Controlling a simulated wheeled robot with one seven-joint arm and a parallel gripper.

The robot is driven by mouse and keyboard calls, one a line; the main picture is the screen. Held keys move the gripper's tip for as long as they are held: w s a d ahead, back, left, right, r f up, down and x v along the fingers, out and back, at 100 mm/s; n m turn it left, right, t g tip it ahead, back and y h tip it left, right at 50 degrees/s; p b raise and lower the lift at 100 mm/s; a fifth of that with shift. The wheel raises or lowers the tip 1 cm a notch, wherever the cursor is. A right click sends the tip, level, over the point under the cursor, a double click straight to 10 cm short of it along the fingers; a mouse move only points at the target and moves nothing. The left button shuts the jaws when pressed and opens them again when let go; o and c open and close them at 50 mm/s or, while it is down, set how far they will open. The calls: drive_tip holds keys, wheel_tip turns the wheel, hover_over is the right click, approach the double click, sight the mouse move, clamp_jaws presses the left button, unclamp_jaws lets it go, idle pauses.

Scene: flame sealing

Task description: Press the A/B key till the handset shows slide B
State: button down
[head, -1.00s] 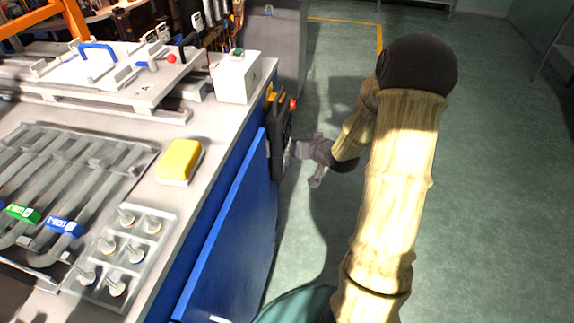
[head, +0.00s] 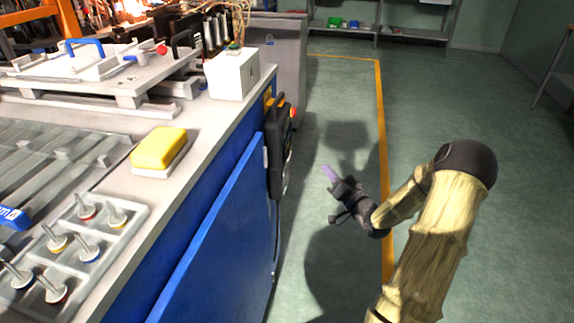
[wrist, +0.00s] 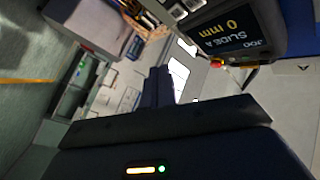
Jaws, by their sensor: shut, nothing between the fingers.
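The handset (head: 280,148) is a dark upright unit with a red button on top, hung on the blue side of the bench. In the wrist view the handset's screen (wrist: 226,36) shows rotated at the upper right and reads "JOG", "SLIDE A" and "0 mm". The A/B key cannot be made out in either view. My gripper (head: 330,174) is shut and empty, out over the floor to the right of the handset and apart from it. Its closed dark fingers (wrist: 160,88) also show in the wrist view.
A white box (head: 233,74) stands on the bench corner above the handset. A yellow sponge-like block (head: 159,149) and a rack of several pegs (head: 105,238) lie on the bench. A blue panel (head: 215,235) runs along the bench side. The floor on the right is clear.

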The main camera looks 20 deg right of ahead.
sight(287, 163)
drive_tip(key=w+a, duration=0.4)
drive_tip(key=a, duration=0.3)
drive_tip(key=shift+w+b, duration=0.4)
drive_tip(key=shift+b, duration=0.05)
drive_tip(key=shift+a, duration=0.15)
idle(1.6)
drive_tip(key=shift+w+a, duration=0.25)
drive_tip(key=shift+a, duration=0.1)
drive_tip(key=shift+w+a, duration=0.2)
drive_tip(key=shift+a, duration=0.1)
idle(0.8)
idle(0.3)
drive_tip(key=shift+s+d, duration=0.5)
drive_tip(key=shift+d, duration=0.2)
drive_tip(key=shift+d, duration=0.1)
